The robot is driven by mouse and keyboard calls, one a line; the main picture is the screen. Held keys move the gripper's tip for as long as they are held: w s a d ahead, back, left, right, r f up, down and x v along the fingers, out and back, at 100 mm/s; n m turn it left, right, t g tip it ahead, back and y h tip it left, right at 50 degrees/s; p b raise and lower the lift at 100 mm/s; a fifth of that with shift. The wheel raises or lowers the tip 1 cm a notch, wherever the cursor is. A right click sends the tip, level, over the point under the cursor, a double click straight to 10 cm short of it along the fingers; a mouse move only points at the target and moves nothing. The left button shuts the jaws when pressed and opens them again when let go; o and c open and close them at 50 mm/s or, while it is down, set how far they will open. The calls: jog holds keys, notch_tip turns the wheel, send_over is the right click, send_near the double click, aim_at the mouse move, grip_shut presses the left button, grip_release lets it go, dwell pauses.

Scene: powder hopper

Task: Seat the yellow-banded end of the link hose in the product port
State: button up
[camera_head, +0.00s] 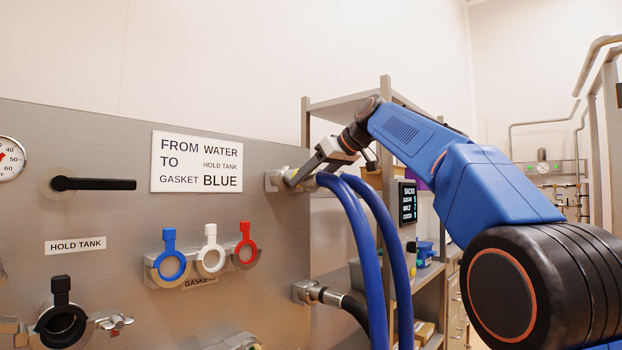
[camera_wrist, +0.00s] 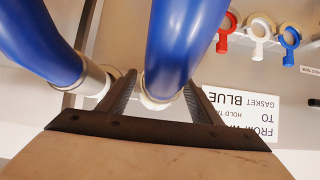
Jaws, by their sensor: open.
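The blue link hose (camera_head: 351,225) hangs in two lengths from a metal holder (camera_head: 273,181) at the panel's right edge. My gripper (camera_head: 297,177) is at this holder, by the hose ends. In the wrist view, my open gripper (camera_wrist: 161,84) has one finger on each side of the right-hand hose length (camera_wrist: 183,40), near its pale end collar. The other hose length (camera_wrist: 38,42), also with a pale collar, lies outside the left finger. I cannot make out which end has the yellow band. No port labelled product shows; a dark port (camera_head: 62,325) sits below the HOLD TANK label (camera_head: 75,245).
Blue, white and red gaskets (camera_head: 210,255) hang on a rack on the panel. A sign (camera_head: 197,162) reads from water to hold tank, gasket blue. A black hose (camera_head: 352,306) leaves a fitting below the holder. A shelf unit (camera_head: 430,285) stands behind the hose.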

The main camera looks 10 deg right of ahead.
jog(key=shift+c, duration=0.4)
jog(key=c, duration=1.4)
jog(key=shift+r, duration=0.15)
jog(key=shift+r, duration=2.45)
jog(key=shift+s, duration=0.1)
jog(key=shift+s+d, duration=0.9)
jog(key=shift+s, duration=0.3)
jog(key=shift+s+d, duration=0.85)
jog(key=shift+s, duration=0.35)
jog(key=shift+s+d, duration=0.9)
jog(key=shift+s, duration=0.3)
